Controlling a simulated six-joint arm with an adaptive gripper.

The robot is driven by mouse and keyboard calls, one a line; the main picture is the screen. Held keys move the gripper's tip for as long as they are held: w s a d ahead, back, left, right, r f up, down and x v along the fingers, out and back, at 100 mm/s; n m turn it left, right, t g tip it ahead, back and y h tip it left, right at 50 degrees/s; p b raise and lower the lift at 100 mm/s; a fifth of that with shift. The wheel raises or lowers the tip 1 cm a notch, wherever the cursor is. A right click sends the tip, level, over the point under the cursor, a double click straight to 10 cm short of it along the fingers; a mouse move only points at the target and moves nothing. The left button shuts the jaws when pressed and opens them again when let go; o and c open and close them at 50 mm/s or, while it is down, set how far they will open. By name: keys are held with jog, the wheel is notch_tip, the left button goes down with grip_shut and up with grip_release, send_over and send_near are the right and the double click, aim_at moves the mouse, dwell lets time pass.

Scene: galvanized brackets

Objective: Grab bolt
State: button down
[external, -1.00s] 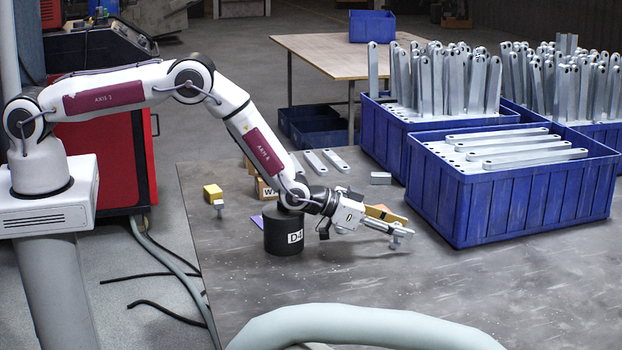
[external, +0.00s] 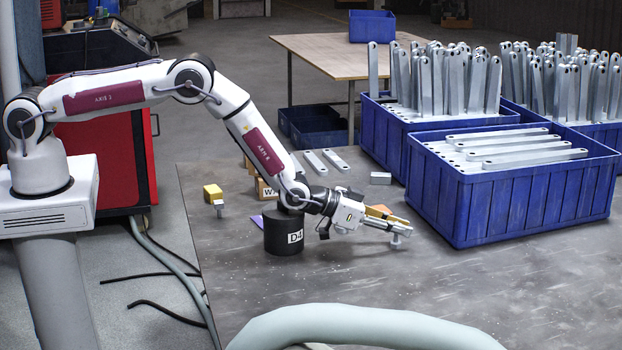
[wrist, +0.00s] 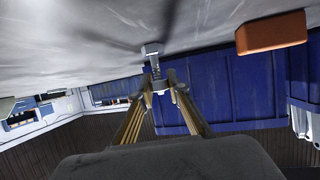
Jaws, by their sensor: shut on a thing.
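A small grey metal bolt (external: 395,243) is at the tip of my gripper (external: 402,231) in the external view, head downward, close to the dark table top (external: 330,310). In the wrist view the bolt (wrist: 155,68) sits between the two fingertips of my gripper (wrist: 160,88), which are shut on it. A gap between bolt and table is hard to judge. Another bolt-like grey piece (external: 218,210) stands on the table by a yellow block (external: 212,192), far left of my gripper.
A black cylinder (external: 284,240) stands just left of my gripper. An orange-brown block (external: 380,212) lies close behind it and shows in the wrist view (wrist: 270,33). A blue bin (external: 520,205) of brackets stands to the right.

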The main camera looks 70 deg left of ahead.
jog(key=shift+r, duration=0.1)
jog(key=shift+r, duration=4.9)
jog(key=shift+a, duration=0.1)
